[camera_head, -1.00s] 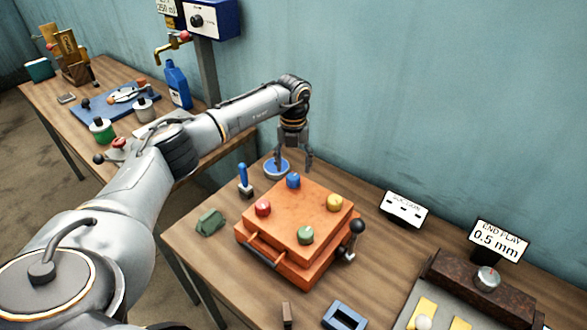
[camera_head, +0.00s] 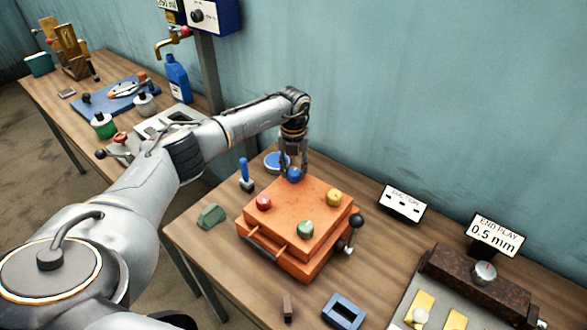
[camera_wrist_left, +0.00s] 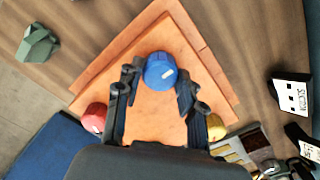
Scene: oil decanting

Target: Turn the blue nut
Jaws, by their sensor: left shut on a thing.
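The blue nut (camera_head: 294,174) sits at the back corner of the orange box (camera_head: 290,217). My left gripper (camera_head: 293,168) points down over that corner, its fingers shut around the blue nut. In the left wrist view the blue nut (camera_wrist_left: 160,71) lies between the two fingertips of my left gripper (camera_wrist_left: 159,82), with a small pale mark on its top. A red nut (camera_head: 264,203), a yellow nut (camera_head: 334,197) and a green nut (camera_head: 305,228) sit at the other corners of the box. My right gripper is not in view.
A black-knobbed lever (camera_head: 356,221) stands at the box's right side. A blue round dish (camera_head: 278,161) is behind the box, and a blue-handled tool (camera_head: 244,172) and green cloth-like lump (camera_head: 211,216) are at its left. A blue frame (camera_head: 344,311) lies in front.

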